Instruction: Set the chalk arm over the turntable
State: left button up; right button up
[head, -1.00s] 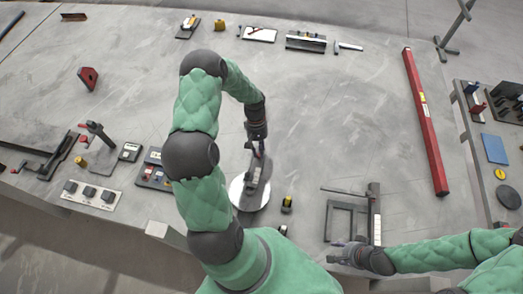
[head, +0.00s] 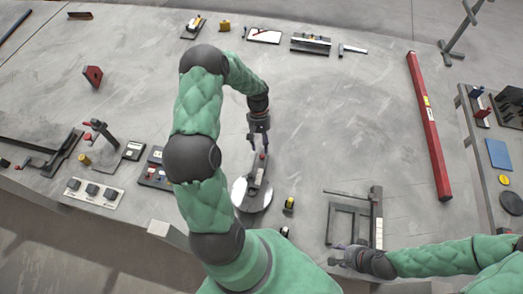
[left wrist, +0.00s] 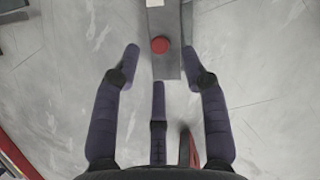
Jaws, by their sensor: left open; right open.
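The turntable (head: 240,188) is a pale round disc on the near half of the bench, in the middle of the head view. The chalk arm (head: 252,193), a dark grey bar with a lighter block, lies over the disc, which it partly hides. Its far end has a red knob, clear in the left wrist view (left wrist: 160,44). My left gripper (head: 259,146) is open at that far end; in the left wrist view its fingers (left wrist: 161,58) stand apart around the bar's end, with no visible grip. My right gripper (head: 344,254) is open and empty by the bench's near edge.
A small yellow-black item (head: 289,204) stands right of the disc. A dark frame fixture (head: 348,225) is beside my right gripper. A long red beam (head: 430,130) lies at right. A switch panel (head: 93,190) is at left. The bench centre is clear.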

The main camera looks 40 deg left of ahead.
pick_arm(q)
jog(key=v, duration=0.8)
jog(key=shift+s+f, duration=0.1)
dwell(0.3)
